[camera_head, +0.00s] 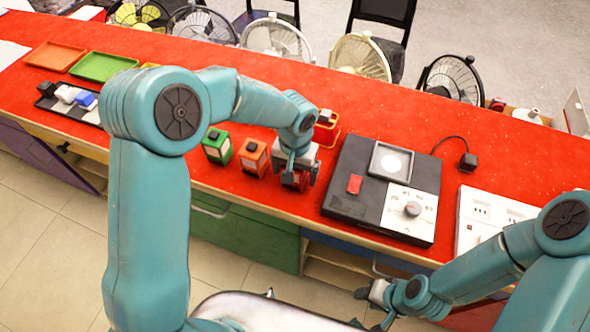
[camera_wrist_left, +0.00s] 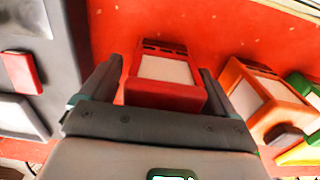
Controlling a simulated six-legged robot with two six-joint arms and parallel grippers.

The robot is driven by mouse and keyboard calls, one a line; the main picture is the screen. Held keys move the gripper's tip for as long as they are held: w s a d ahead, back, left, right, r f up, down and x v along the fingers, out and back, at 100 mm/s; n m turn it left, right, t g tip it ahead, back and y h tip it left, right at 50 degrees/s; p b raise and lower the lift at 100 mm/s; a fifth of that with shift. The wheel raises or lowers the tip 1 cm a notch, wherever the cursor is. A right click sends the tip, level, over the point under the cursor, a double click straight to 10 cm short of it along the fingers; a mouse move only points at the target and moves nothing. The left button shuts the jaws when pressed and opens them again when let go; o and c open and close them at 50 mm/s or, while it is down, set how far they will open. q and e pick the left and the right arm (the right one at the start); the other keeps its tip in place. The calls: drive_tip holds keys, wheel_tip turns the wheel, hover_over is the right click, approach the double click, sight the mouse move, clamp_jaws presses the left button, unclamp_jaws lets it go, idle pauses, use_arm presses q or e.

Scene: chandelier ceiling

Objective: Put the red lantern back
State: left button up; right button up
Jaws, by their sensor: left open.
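The red lantern (camera_wrist_left: 166,78) has a pale panel and sits between the two fingers of my left gripper in the left wrist view. My left gripper (camera_head: 297,180) is open, with a finger on each side of the lantern. In the head view the gripper mostly covers the red lantern (camera_head: 290,183), which is on the red counter. An orange lantern (camera_head: 253,158) and a green lantern (camera_head: 217,147) stand in a row to its left. My right gripper (camera_head: 372,305) is low in front of the counter, and its finger gap is unclear.
A red item in a yellow-edged holder (camera_head: 327,129) stands just behind my left gripper. A black device with a dial (camera_head: 340,200) is close on the right. Orange (camera_head: 55,57) and green (camera_head: 103,67) trays lie at the far left. Several fans line the back edge.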

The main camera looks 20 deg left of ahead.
use_arm(q)
wheel_tip(320, 180, up, 12)
drive_tip(key=shift+w+f, duration=0.1)
drive_tip(key=shift+r, duration=0.3)
drive_tip(key=shift+s, duration=0.2)
idle(0.4)
